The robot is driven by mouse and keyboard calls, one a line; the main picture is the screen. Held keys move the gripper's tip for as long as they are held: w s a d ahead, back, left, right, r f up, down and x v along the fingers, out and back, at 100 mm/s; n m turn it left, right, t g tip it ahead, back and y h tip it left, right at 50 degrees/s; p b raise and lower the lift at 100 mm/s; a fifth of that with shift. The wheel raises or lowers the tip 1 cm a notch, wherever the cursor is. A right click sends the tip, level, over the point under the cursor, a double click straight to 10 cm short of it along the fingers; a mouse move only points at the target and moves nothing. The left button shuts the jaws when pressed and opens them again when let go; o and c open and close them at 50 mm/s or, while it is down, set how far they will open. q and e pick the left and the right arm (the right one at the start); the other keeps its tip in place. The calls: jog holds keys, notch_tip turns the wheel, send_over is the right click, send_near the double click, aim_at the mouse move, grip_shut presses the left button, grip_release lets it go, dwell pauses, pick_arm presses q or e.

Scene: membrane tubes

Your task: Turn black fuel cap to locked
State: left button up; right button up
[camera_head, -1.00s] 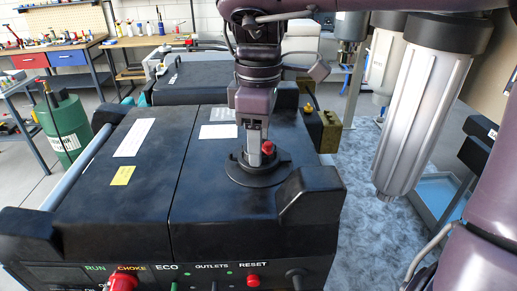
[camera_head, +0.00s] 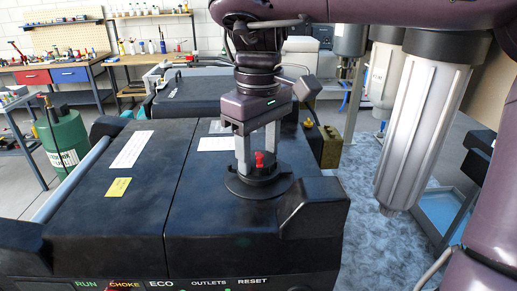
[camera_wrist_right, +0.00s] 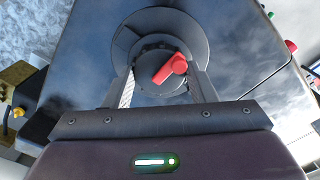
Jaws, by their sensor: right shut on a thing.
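The black fuel cap (camera_head: 264,171) sits in a round black collar (camera_head: 240,187) on top of the black generator (camera_head: 215,235). A red lever (camera_head: 260,158) stands on the cap; the wrist view shows it (camera_wrist_right: 170,68) lying diagonally across the cap's top. My right gripper (camera_head: 258,164) points down from above, with one finger on each side of the cap, shut on it. The wrist view shows the fingers partly hiding the cap's sides (camera_wrist_right: 158,49). I see no lock marking readable on the collar. My left gripper is not in view.
A raised black corner block (camera_head: 315,206) stands close to the right of the cap. A large grey filter housing (camera_head: 428,125) hangs at the right. A green cylinder (camera_head: 62,145) and workbenches stand at the left and back.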

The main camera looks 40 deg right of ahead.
dwell(0.3)
jog(key=o, duration=1)
jog(key=shift+r, duration=0.15)
notch_tip(320, 180, up, 8)
jog(key=p, duration=0.8)
jog(key=shift+f, duration=0.2)
jog(key=shift+f, duration=0.1)
